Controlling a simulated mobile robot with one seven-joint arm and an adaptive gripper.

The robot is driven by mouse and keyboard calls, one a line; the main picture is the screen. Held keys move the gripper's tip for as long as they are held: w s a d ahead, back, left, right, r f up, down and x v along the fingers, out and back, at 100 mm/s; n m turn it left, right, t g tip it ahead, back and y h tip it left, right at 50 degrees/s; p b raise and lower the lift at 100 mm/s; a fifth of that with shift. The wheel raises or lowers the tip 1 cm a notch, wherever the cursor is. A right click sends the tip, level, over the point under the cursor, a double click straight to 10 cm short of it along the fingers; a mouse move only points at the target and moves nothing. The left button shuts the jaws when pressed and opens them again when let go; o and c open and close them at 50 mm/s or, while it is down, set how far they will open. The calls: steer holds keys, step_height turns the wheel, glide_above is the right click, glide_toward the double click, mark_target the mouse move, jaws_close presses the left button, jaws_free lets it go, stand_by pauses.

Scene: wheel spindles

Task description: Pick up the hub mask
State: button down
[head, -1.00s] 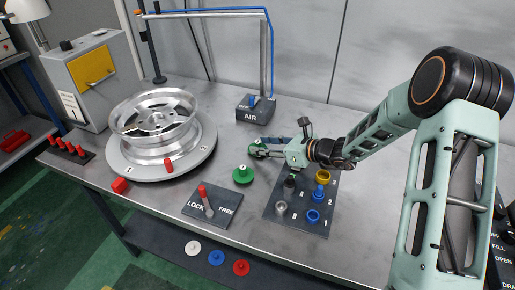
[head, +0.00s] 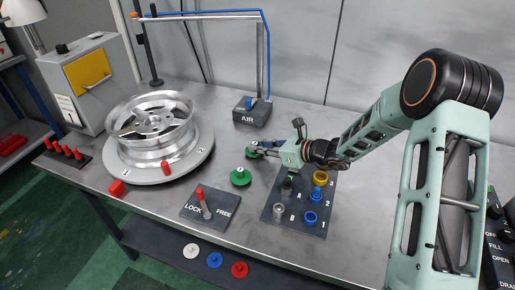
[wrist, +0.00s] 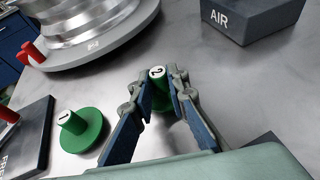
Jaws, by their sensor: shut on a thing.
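A green disc with an upright knob marked 2 (wrist: 158,73) is between my fingers in the wrist view. I take it for a hub mask. My gripper (wrist: 160,92) is shut on its knob, one finger on each side. In the head view my gripper (head: 256,153) is low over the bench, with a bit of green at its fingertips; I cannot tell whether the disc touches the bench. A second green disc with a knob marked 1 (wrist: 78,132) stands to the left; it also shows in the head view (head: 240,177).
A silver wheel (head: 155,128) lies on a round plate at left. A grey AIR block (head: 250,110) stands behind my gripper. A LOCK/FREE lever plate (head: 211,207) is in front. A dark board (head: 285,222) with colored rings and posts is below my wrist. Bare bench lies between.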

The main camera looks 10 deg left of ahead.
step_height(320, 180, up, 3)
steer(key=shift+f, duration=0.1)
steer(key=s+d+r, duration=0.5)
steer(key=s+r, duration=0.5)
steer(key=s, duration=0.3)
steer(key=shift+r, duration=0.1)
